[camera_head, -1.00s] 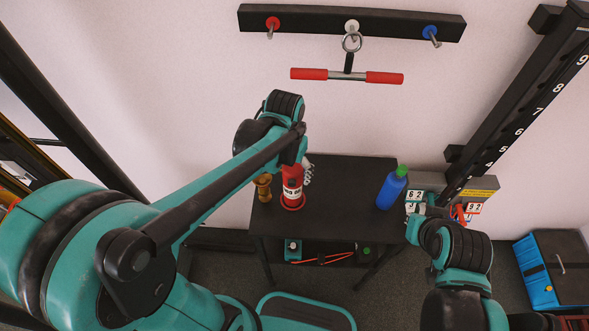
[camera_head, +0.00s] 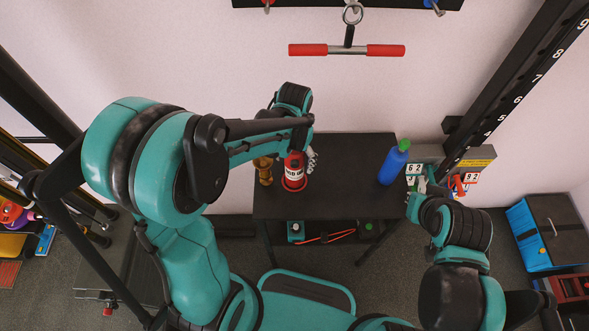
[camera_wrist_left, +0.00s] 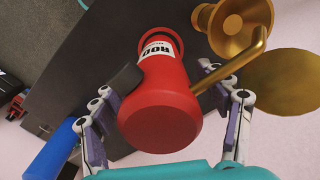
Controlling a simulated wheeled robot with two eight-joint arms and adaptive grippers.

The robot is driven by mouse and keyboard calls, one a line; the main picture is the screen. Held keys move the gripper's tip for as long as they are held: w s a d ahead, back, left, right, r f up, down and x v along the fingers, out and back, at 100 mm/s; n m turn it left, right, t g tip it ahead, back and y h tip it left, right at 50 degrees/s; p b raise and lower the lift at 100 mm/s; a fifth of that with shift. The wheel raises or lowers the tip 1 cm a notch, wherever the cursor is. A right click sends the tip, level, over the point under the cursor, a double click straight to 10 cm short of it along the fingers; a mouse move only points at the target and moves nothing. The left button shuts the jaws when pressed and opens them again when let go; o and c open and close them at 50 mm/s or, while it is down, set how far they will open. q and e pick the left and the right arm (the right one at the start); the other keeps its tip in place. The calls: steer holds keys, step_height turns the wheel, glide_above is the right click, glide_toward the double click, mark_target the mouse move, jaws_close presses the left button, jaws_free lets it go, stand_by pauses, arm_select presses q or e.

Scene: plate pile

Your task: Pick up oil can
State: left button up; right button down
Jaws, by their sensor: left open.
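A red can with a white label (camera_head: 294,178), which I take to be the oil can, stands on the dark table (camera_head: 340,200). In the left wrist view the red can (camera_wrist_left: 165,85) fills the middle. My left gripper (camera_head: 297,157) is at the can, its open fingers (camera_wrist_left: 165,76) on either side of it; whether they touch is unclear. A brass object (camera_head: 264,171) stands close to the left of the can; a bent gold rod (camera_wrist_left: 225,70) crosses beside the can in the wrist view. My right gripper (camera_head: 417,187) is to the right of the table, its fingers small.
A blue bottle with a green cap (camera_head: 393,163) stands at the table's right. The table's middle is clear. A lower shelf holds small items (camera_head: 325,236). A red-handled bar (camera_head: 347,50) hangs on the wall, and a blue cabinet (camera_head: 550,232) stands at right.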

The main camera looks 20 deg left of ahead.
arm_select(q)
jaws_close()
stand_by(0.3)
